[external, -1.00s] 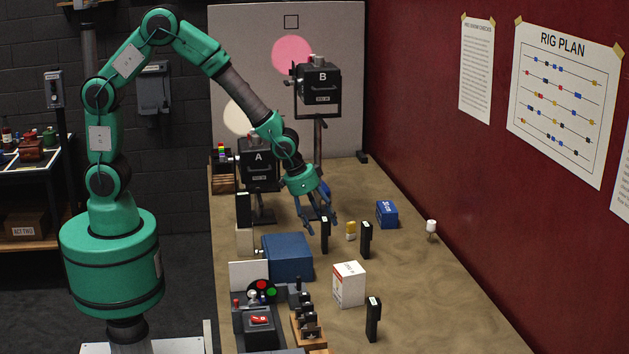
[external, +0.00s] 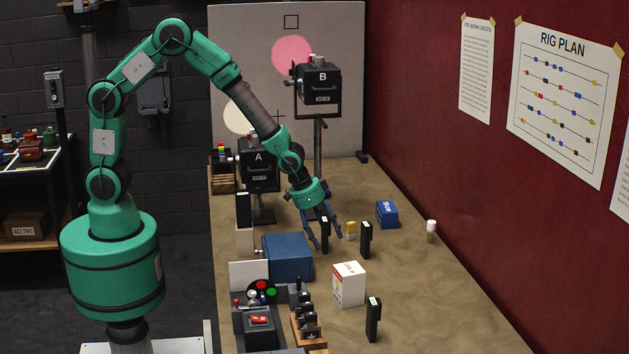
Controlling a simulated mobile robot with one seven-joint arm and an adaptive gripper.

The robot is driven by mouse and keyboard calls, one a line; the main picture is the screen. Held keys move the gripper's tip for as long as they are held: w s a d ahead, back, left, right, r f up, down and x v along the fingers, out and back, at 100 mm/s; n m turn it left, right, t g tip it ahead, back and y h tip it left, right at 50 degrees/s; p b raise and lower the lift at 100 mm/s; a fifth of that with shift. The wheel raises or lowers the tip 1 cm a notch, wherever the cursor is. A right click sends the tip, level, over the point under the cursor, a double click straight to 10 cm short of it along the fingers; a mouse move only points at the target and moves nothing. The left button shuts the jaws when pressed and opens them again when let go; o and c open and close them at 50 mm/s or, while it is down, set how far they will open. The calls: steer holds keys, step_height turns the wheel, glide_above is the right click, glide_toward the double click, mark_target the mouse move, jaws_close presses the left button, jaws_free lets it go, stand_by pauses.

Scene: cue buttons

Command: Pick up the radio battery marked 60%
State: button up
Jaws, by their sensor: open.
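Several slim black upright blocks with small pale marks near the top look like the radio batteries. One battery (external: 325,236) stands by the back of the blue box, a second (external: 366,240) stands to its right, a third (external: 373,320) stands near the front, and another (external: 243,209) is at the left, on a pale block. The percentages are too small to read. My gripper (external: 324,240) is open and points down, its blue-grey fingers appearing on either side of the first battery. I cannot tell whether they touch it or are just behind it.
A blue box (external: 288,257) is close left of my gripper. A small yellow item (external: 351,230), a small blue box (external: 387,214) and a white cup-like item (external: 431,229) stand right. A white carton (external: 349,285) and a button panel (external: 259,322) are nearer. Lamp A (external: 258,170) stands behind.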

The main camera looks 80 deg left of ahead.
steer(key=c, duration=1.3)
steer(key=shift+r, duration=0.1)
steer(key=shift+c, duration=0.2)
step_height(320, 180, up, 10)
steer(key=shift+f+p, duration=0.1)
steer(key=shift+p, duration=0.7)
